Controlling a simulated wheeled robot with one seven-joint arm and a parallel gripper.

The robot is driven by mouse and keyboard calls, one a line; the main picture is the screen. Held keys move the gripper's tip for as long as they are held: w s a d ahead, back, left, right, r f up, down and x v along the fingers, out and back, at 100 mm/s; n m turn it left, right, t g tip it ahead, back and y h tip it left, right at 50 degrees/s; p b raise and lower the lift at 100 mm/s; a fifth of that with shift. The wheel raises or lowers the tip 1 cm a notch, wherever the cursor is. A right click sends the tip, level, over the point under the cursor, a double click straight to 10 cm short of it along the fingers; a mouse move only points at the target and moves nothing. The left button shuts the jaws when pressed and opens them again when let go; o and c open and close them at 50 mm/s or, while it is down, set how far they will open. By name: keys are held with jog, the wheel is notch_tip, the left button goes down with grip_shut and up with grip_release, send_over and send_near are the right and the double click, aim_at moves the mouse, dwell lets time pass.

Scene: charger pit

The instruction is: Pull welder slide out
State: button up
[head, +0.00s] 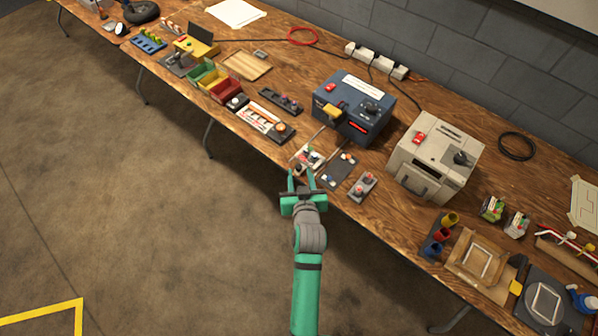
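A blue box-shaped machine (355,108), which looks like the welder, stands on the wooden bench, with a yellow part and a red display on its front. Two thin rails run from its front toward the bench's near edge. At their near end sits a small white carriage (311,156) with red parts, which looks like the slide. My green gripper (301,173) is over the near edge of the bench, just short of the carriage. Whether a fingertip touches the carriage is too small to tell.
A dark plate with small parts (340,171) and a grey block with red knobs (362,187) lie right of the carriage. A beige machine (436,158) stands further right. A white-and-orange tray (261,121) lies left. The floor before the bench (170,220) is clear.

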jog(key=v, duration=0.8)
jog(key=shift+s+r, duration=0.15)
jog(key=shift+s, duration=0.25)
jog(key=shift+a, duration=0.1)
jog(key=shift+s, duration=0.1)
jog(key=s+a+r+t, duration=0.1)
jog(key=s+a+r, duration=0.1)
jog(key=s, duration=1.2)
jog(key=s+a+r, duration=0.2)
jog(key=s, duration=1.2)
jog(key=shift+a+r+t, duration=0.2)
jog(key=shift+a+t, duration=0.2)
